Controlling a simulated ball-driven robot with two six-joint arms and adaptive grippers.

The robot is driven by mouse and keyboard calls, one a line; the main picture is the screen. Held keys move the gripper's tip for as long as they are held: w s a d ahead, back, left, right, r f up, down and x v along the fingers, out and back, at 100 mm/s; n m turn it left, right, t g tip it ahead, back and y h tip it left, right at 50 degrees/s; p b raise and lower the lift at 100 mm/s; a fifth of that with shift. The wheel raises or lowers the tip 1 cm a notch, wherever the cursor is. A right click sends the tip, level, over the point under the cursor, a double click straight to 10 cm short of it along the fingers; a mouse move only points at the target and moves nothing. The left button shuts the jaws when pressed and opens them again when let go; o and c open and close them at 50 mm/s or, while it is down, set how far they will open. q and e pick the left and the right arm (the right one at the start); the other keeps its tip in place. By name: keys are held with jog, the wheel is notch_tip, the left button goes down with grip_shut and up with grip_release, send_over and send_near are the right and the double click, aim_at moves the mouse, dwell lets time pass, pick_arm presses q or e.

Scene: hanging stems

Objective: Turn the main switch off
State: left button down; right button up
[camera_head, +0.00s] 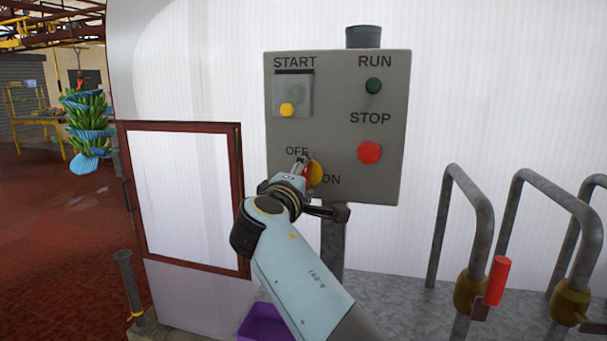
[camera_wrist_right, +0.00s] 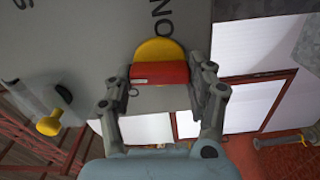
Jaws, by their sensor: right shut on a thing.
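The main switch is a yellow disc (camera_head: 316,173) with a red handle (camera_wrist_right: 160,73), low on the grey control panel (camera_head: 335,125). The labels OFF and ON are printed at its upper left and lower right. My right gripper (camera_head: 303,168) is at the switch, its fingers shut on the red handle. In the right wrist view the yellow disc (camera_wrist_right: 160,49) shows beyond the handle, near the ON label. My gripper hides much of the switch in the head view, so I cannot tell exactly which label the handle points to. My left gripper is not in view.
Above the switch are a red STOP button (camera_head: 370,152), a green RUN lamp (camera_head: 373,86) and a START button (camera_head: 287,109) under a clear cover. Metal rails (camera_head: 470,225) stand at right. A purple crate (camera_head: 262,325) is below, and a brown-framed panel (camera_head: 190,200) at left.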

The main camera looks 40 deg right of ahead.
jog(key=shift+n, duration=0.6)
jog(key=o, duration=1.2)
jog(key=shift+a, duration=0.1)
